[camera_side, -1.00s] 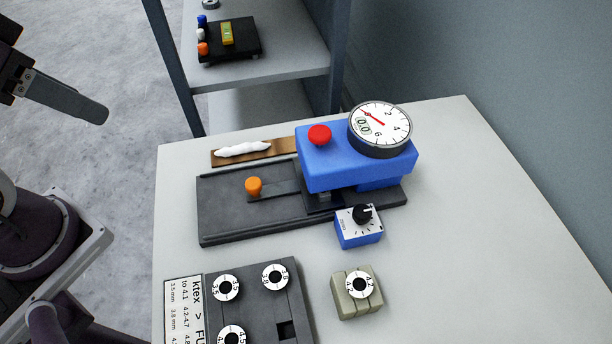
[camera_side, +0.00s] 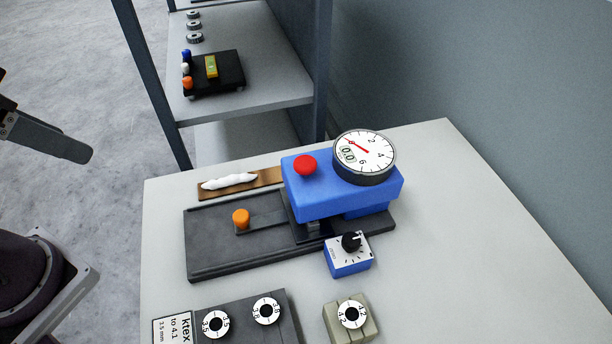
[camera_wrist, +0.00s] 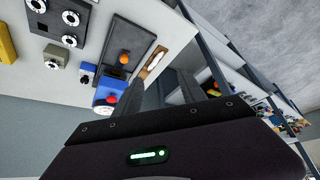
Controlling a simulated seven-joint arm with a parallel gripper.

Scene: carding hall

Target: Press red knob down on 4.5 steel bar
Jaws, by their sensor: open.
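The red knob (camera_side: 305,166) sits on top of a blue press head (camera_side: 335,197) with a round dial (camera_side: 364,157), whose display reads 0.0. A dark slide with an orange knob (camera_side: 241,219) runs under the head along a dark base (camera_side: 215,255). I cannot tell whether a steel bar lies under the head. In the wrist view the red knob (camera_wrist: 112,98) is small, left of my gripper (camera_wrist: 168,90), which is open, empty and well apart from it. Round labels 3.5 (camera_side: 215,324) and 3.8 (camera_side: 266,311) show in the side view; no 4.5 label is readable now.
A small blue box with a black dial (camera_side: 348,262) stands before the press. A grey-green block with a 4.2 disc (camera_side: 351,314) is nearer. A white strand lies on a brown strip (camera_side: 265,177) behind the base. Shelves (camera_side: 255,85) stand behind. The table's right side is clear.

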